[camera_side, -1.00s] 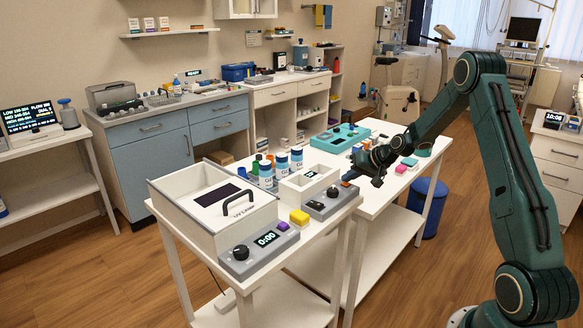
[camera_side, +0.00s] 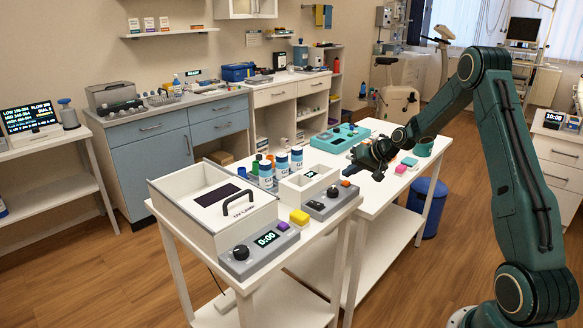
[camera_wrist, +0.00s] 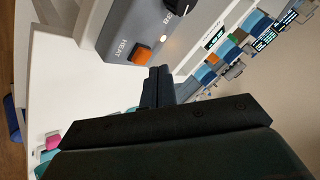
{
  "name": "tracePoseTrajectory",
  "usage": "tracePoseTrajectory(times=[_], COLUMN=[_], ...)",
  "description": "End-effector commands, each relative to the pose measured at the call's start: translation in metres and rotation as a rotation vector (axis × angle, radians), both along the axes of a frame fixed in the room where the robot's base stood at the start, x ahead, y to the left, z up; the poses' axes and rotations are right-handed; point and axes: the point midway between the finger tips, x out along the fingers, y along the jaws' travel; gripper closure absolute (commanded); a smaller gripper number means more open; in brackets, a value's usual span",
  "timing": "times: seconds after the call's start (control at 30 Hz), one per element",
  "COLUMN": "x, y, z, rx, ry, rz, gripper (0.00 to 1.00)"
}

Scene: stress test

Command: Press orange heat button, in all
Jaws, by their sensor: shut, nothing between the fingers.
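The orange heat button (camera_wrist: 141,54) sits on a grey control panel (camera_wrist: 150,30) beside the printed word HEAT. In the side view the button (camera_side: 345,184) is uncovered at the right end of the panel, near a black dial. My gripper (camera_wrist: 158,75) is shut and empty. Its fingertips are close to the button in the wrist view but apart from it. In the side view my gripper (camera_side: 367,158) is above the table, to the right of and behind the button. A small light (camera_wrist: 163,38) glows on the panel between dial and button.
The white UV lamp box (camera_side: 215,210) stands to the left with a second grey panel (camera_side: 262,247) in front. Blue-labelled bottles (camera_side: 281,165) stand behind the heater unit. A yellow block (camera_side: 299,217) lies near the front edge. A teal tray (camera_side: 340,137) is behind my gripper.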

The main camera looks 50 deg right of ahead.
Motion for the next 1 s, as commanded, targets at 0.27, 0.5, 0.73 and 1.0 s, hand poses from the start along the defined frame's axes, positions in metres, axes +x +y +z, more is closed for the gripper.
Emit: tracePoseTrajectory(times=[0.27, 0.5, 0.73, 1.0], x=[0.000, 0.000, 0.000, 0.000], y=[0.000, 0.000, 0.000, 0.000], z=[0.017, 0.034, 0.047, 0.049], rx=[-0.001, -0.002, -0.001, 0.000], ry=[-0.002, -0.002, -0.001, -0.001], rz=[0.001, 0.000, 0.000, -0.001], gripper=[1.00, 1.00, 1.00, 1.00])
